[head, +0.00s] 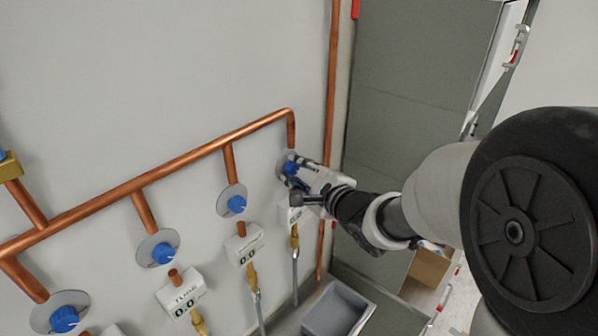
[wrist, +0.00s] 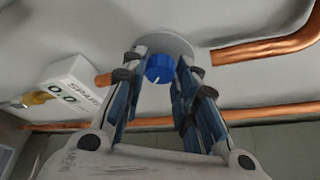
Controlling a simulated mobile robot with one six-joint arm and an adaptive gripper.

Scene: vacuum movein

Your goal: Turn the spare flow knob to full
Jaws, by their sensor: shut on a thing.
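The spare flow knob is a blue knob on a round grey plate at the right end of the row, mostly covered by my gripper (head: 293,172) in the head view. In the wrist view the blue knob (wrist: 159,68) sits between the tips of my gripper (wrist: 161,72), which is shut on it from both sides. A white pointer mark shows on the knob's face, toward the lower side in that view. The white spare flow readout (wrist: 75,90) beside it is labelled SPARE and shows 0.0.
Other blue knobs (head: 236,204) line the wall to the left, one above a TURB readout (head: 181,294). Copper pipes (head: 150,176) run above and between them. A grey bin (head: 338,311) stands below, and a grey cabinet (head: 415,75) is at the right.

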